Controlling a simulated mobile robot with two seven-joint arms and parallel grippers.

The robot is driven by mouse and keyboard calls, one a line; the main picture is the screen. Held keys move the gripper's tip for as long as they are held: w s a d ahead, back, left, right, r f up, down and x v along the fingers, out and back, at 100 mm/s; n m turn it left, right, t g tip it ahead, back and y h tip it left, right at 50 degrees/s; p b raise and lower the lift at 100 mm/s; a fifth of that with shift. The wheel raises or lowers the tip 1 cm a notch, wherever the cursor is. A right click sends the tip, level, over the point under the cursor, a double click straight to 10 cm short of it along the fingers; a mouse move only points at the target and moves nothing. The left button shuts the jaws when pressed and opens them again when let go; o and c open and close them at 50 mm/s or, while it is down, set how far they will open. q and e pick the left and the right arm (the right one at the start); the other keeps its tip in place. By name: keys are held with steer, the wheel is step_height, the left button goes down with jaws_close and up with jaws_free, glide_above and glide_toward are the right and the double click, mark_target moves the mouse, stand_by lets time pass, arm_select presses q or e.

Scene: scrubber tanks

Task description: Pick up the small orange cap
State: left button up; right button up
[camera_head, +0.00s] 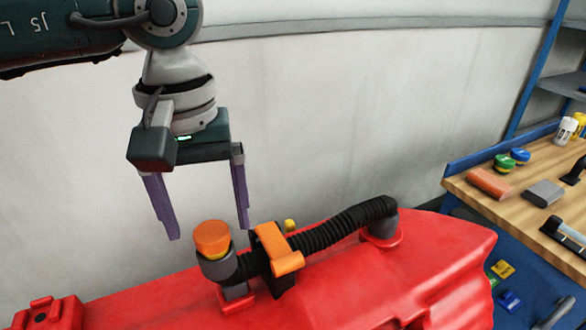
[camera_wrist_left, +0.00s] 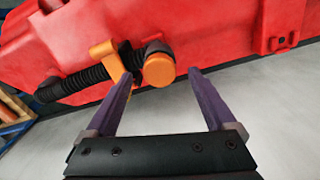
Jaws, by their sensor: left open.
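The small orange cap (camera_head: 212,237) sits on top of a grey fitting at the end of a black ribbed hose, on the red scrubber tank (camera_head: 390,275). A thin yellow band shows under the cap. My left gripper (camera_head: 209,234) is open, with its purple fingers pointing down around the cap's position in the head view. In the left wrist view the cap (camera_wrist_left: 158,69) appears beyond the fingertips, between their lines; I see no contact. My right gripper is not in view.
An orange clamp (camera_head: 278,250) holds the black hose (camera_head: 335,229) close to the cap's right. A small yellow knob (camera_head: 290,225) is behind it. A wooden workbench (camera_head: 470,205) with several tools and parts stands at the right. A pale wall is behind.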

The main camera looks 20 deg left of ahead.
arm_select(q)
steer(key=shift+f, duration=0.75)
jaws_close()
step_height(320, 180, up, 20)
steer(key=f+b, duration=0.1)
steer(key=p, duration=0.5)
glide_toward(210, 229)
steer(key=shift+d+f+b, duration=0.1)
steer(key=shift+f+b, duration=1.25)
steer(key=shift+f, duration=1.1)
